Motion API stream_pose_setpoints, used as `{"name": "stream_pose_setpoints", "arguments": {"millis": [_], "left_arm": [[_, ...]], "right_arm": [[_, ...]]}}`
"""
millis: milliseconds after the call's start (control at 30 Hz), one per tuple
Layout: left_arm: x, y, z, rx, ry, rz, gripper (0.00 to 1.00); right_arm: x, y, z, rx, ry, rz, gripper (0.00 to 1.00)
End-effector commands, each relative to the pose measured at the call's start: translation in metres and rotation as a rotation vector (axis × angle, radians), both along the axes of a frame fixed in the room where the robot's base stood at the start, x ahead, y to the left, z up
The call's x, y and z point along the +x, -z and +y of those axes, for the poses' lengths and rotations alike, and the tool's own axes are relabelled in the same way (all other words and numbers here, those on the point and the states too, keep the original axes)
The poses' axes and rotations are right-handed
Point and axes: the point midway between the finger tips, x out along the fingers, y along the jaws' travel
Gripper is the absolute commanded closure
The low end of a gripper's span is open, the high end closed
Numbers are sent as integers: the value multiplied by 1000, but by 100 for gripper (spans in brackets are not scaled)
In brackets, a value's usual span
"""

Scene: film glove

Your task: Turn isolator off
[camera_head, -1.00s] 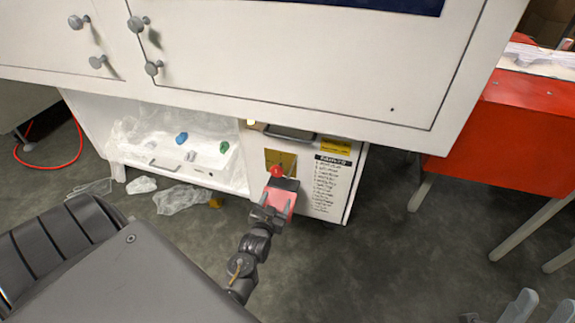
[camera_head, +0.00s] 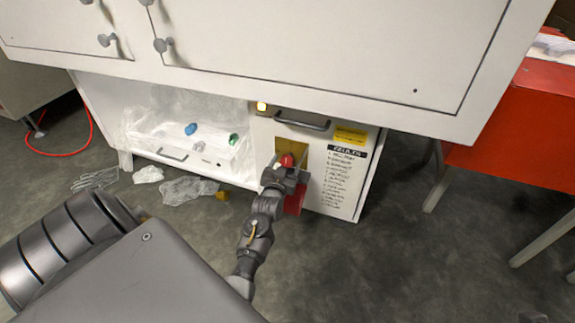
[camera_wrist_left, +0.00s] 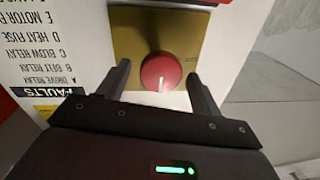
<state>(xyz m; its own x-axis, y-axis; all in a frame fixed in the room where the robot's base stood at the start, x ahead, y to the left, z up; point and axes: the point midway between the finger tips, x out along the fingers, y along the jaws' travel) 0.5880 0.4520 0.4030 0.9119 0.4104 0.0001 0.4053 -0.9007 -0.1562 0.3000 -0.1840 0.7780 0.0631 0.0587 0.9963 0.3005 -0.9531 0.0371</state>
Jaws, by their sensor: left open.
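The isolator is a round red knob (camera_wrist_left: 161,73) with a pale mark, on a gold plate (camera_wrist_left: 135,32) on the white cabinet's lower front. In the head view the knob (camera_head: 287,160) shows just beyond my left gripper (camera_head: 284,172), in front of the gold plate (camera_head: 291,148). In the wrist view the two dark fingers of my left gripper (camera_wrist_left: 161,88) are open, one on each side of the knob. Gaps show between the fingers and the knob. I cannot tell how deep the knob sits between them. My right gripper shows only as a sliver at the bottom right edge, if at all.
A fault-list label (camera_head: 345,180) is right of the plate, with a handle (camera_head: 302,121) above. The white upper cabinet (camera_head: 300,50) overhangs. A red table (camera_head: 515,130) stands at right.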

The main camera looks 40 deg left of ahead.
Motion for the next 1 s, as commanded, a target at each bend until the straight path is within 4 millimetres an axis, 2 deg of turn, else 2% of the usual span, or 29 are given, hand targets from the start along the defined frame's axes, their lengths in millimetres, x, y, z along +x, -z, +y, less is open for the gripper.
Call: {"name": "stream_pose_setpoints", "arguments": {"millis": [200,500,833,1000], "left_arm": [[16,1,8,0,0,0,35],[18,0,8,0,0,1,35],[17,0,8,0,0,0,78],[17,-1,8,-8,-1,-3,78]], "right_arm": [[1,-1,1,-1,1,-20,64],[2,-2,1,-2,1,-22,64],[1,-2,1,-2,1,-22,64],[1,-4,1,-1,1,-23,64]]}}
